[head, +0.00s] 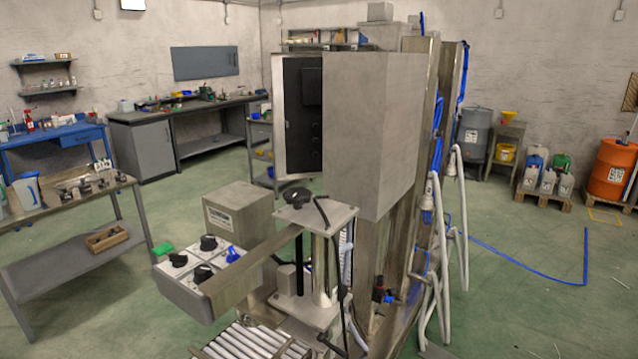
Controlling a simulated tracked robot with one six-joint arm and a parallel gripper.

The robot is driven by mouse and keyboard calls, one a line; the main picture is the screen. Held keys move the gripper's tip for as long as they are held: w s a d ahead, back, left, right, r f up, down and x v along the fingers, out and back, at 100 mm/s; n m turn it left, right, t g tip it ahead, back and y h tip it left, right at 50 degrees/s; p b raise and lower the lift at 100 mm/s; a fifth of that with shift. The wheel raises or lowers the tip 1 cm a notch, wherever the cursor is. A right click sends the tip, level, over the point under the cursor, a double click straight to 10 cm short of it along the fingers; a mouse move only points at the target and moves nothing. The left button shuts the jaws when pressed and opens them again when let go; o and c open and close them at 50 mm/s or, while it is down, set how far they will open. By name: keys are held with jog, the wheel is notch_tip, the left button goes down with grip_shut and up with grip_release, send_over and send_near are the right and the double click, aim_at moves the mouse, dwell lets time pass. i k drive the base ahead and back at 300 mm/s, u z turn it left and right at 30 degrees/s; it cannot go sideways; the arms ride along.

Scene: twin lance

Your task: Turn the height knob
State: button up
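A black star-shaped hand knob (296,197) sits on the grey metal top plate of the machine's column, near the middle of the view. It looks like the height knob, but no label on it can be read. A tilted control panel (176,287) stands to its lower left, with several black dials (208,243), a blue knob (232,254) and a green part (163,248). My gripper is not in view, so nothing of mine is seen touching the knob.
A large grey cabinet (373,130) with an open door stands behind the knob. A black cable (328,235) hangs beside the column. Metal rollers (245,343) lie at the front bottom. A grey side table (70,260) stands left. Green floor is open at right.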

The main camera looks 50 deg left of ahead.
aim_at(297, 197)
jog(key=i, duration=2.25)
jog(key=u, duration=2.95)
